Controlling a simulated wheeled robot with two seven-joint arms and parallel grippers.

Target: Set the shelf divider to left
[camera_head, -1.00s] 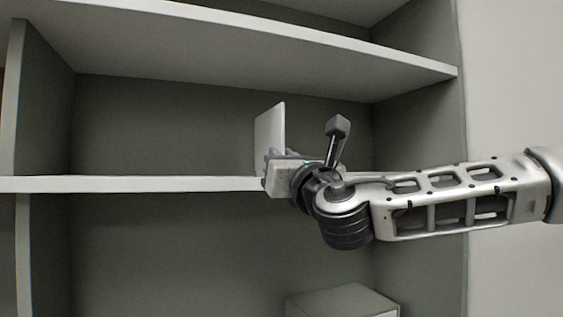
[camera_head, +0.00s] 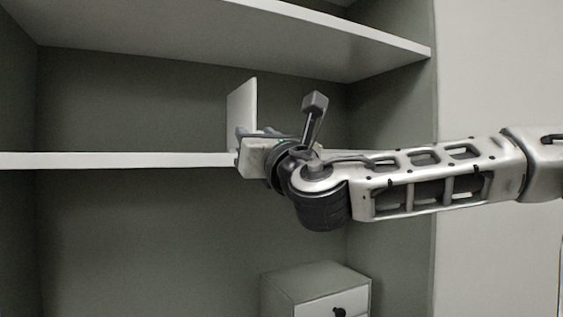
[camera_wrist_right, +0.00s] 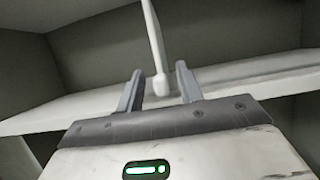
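The shelf divider (camera_head: 242,105) is a thin white upright panel on the middle shelf board (camera_head: 120,160), right of its centre. My right gripper (camera_head: 250,134) is at the board's front edge, at the divider's lower front. In the right wrist view the divider (camera_wrist_right: 153,40) appears nearly edge-on, its rounded near end between the two fingertips. The fingers of my right gripper (camera_wrist_right: 160,85) are apart, with a visible gap on each side of the divider. The gripper hides part of the divider's foot in the head view. My left gripper is not in view.
An upper shelf board (camera_head: 230,30) runs above the divider. The shelf's right side wall (camera_head: 390,115) stands behind my right arm. A small drawer cabinet (camera_head: 315,285) stands below. The middle board is clear left of the divider.

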